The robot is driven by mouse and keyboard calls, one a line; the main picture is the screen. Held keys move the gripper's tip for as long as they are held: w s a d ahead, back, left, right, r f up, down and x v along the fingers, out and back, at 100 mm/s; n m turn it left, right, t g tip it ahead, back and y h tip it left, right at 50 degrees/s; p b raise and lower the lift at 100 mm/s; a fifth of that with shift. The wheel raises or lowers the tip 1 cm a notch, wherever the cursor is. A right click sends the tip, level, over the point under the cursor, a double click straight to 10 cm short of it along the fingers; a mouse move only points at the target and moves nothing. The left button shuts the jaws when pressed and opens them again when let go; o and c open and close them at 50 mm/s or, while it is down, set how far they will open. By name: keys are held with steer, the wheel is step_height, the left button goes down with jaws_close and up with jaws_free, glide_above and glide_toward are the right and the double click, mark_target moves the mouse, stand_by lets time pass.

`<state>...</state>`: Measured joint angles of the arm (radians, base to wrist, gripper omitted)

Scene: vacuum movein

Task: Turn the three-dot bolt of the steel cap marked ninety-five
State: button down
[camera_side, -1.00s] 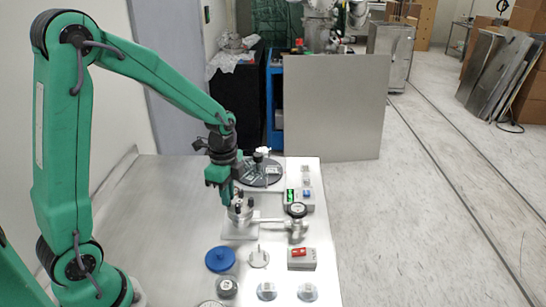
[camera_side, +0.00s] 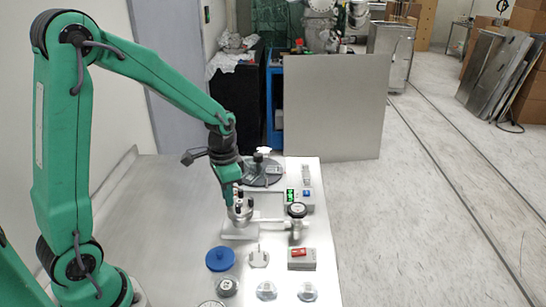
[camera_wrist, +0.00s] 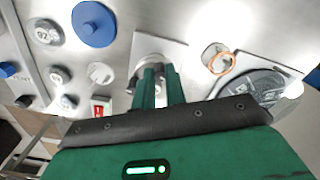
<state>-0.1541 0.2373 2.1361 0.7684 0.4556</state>
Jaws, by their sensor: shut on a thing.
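A small round steel chamber (camera_side: 241,214) with a cap and dark bolts on top stands on a flat plate, with a pipe running right. My gripper (camera_side: 236,197) points down onto the top of the chamber and is shut on a bolt there. The fingers largely hide that bolt, and I cannot make out its dots. In the wrist view my fingers (camera_wrist: 160,76) close together over the steel chamber (camera_wrist: 153,60), and a dark bolt knob (camera_wrist: 132,84) shows left of them. The cap's number is not readable.
A blue disc (camera_side: 220,259), a grey cap (camera_side: 227,286) and a red switch box (camera_side: 301,259) stand in front. A gauge (camera_side: 297,210) is on the pipe. A dark round plate (camera_side: 262,172) and a green display (camera_side: 291,196) are behind. The left table is clear.

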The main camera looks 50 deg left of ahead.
steer(key=shift+n, duration=1.3)
steer(key=c, duration=1.4)
jaws_free()
steer(key=shift+c, duration=0.2)
steer(key=shift+r, duration=0.15)
steer(key=shift+r, duration=3.8)
